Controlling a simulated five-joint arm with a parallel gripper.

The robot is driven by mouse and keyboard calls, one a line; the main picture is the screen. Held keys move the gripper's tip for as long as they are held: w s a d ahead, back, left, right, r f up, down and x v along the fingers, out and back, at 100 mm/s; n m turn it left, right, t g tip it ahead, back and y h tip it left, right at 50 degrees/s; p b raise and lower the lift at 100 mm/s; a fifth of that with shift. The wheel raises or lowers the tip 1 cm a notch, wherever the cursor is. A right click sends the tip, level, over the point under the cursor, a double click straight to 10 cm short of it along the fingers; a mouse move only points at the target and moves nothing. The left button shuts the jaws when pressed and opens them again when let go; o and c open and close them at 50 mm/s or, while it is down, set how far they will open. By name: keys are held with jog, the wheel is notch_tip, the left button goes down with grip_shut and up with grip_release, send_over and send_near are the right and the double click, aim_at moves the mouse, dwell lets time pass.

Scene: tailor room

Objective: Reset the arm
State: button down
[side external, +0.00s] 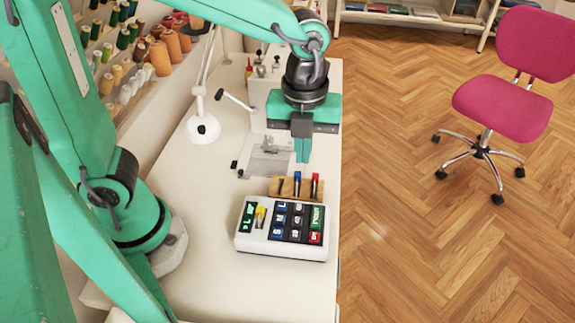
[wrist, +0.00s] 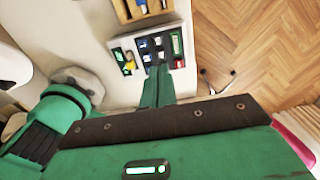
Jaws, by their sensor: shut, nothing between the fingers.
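My green arm rises at the left of the side external view and reaches over the white table (side external: 215,270). My gripper (side external: 303,155) points down above the table, behind the wooden block from this camera. Its two green fingers are together and hold nothing. In the wrist view my gripper (wrist: 158,72) shows its closed fingertips over the near side of the button panel. How high the fingertips are above the table is hard to tell.
A white panel (side external: 243,242) with several coloured buttons sits at the table's front. A wooden block (side external: 277,186) holding blue and red items stands behind it. A pink chair (side external: 505,105) stands on the floor.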

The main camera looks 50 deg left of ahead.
dwell(0.6)
jog(key=s+a+r+n+t, duration=0.2)
jog(key=a+n, duration=0.5)
jog(key=n, duration=0.6)
jog(key=s+a+r+n+t, duration=0.3)
jog(key=s+a+n, duration=0.2)
jog(key=n, duration=0.9)
jog(key=a, duration=0.2)
jog(key=shift+a, duration=0.35)
